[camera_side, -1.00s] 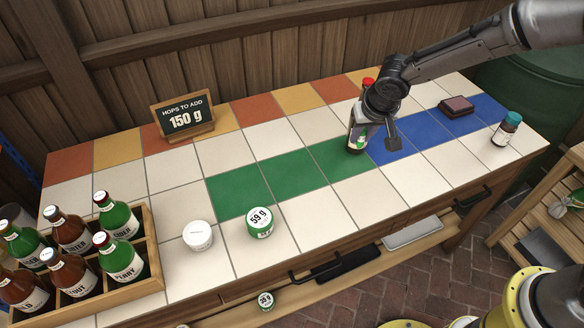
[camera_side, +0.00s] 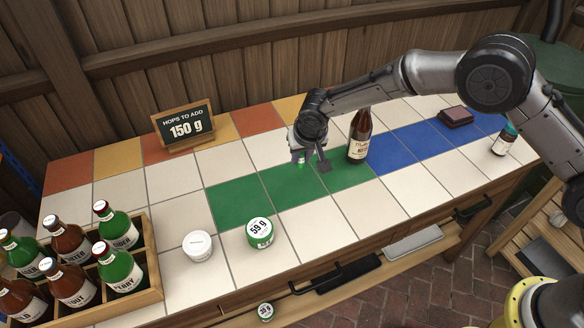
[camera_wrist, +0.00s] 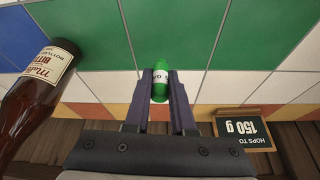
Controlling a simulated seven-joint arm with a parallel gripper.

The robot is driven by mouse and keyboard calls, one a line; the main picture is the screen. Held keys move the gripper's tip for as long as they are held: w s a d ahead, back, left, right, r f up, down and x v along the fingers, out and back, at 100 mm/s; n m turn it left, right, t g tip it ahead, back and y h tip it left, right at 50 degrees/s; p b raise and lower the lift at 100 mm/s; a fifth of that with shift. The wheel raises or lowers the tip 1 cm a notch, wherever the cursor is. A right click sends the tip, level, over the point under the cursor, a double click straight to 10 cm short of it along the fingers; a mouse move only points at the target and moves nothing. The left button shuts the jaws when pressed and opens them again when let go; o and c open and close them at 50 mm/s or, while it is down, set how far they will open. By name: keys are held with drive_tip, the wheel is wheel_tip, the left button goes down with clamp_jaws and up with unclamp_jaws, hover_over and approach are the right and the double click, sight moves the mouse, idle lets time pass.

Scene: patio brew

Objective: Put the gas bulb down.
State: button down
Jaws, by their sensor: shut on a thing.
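The gas bulb (camera_wrist: 160,82) is small and green with a white label. In the wrist view it sits between the two fingertips of my gripper (camera_wrist: 160,88), which is shut on it. In the side view my gripper (camera_side: 311,160) is over the middle of the tiled table, left of a brown bottle (camera_side: 358,143). Only a small green part of the bulb (camera_side: 301,161) shows there; the rest is hidden by my gripper. I cannot tell whether the bulb touches the tiles.
The brown bottle (camera_wrist: 38,88) stands close by my gripper. A "150 g" sign (camera_side: 185,127) stands at the back. A "59 g" green tub (camera_side: 260,236), a white tub (camera_side: 197,246) and a bottle crate (camera_side: 150,270) are left. Green tiles (camera_side: 235,202) in front are bare.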

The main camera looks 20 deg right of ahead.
sight(290, 175)
drive_tip(key=w+f, duration=0.1)
drive_tip(key=w+a+f, duration=0.1)
drive_tip(key=f, duration=0.1)
drive_tip(key=shift+w+f, duration=0.1)
drive_tip(key=shift+w, duration=0.2)
drive_tip(key=shift+w+a+f, duration=0.1)
drive_tip(key=shift+f, duration=1.55)
drive_tip(key=shift+f, duration=0.2)
drive_tip(key=c, duration=0.8)
unclamp_jaws()
drive_tip(key=shift+o, duration=0.2)
drive_tip(key=shift+r, duration=0.15)
drive_tip(key=v, duration=1.2)
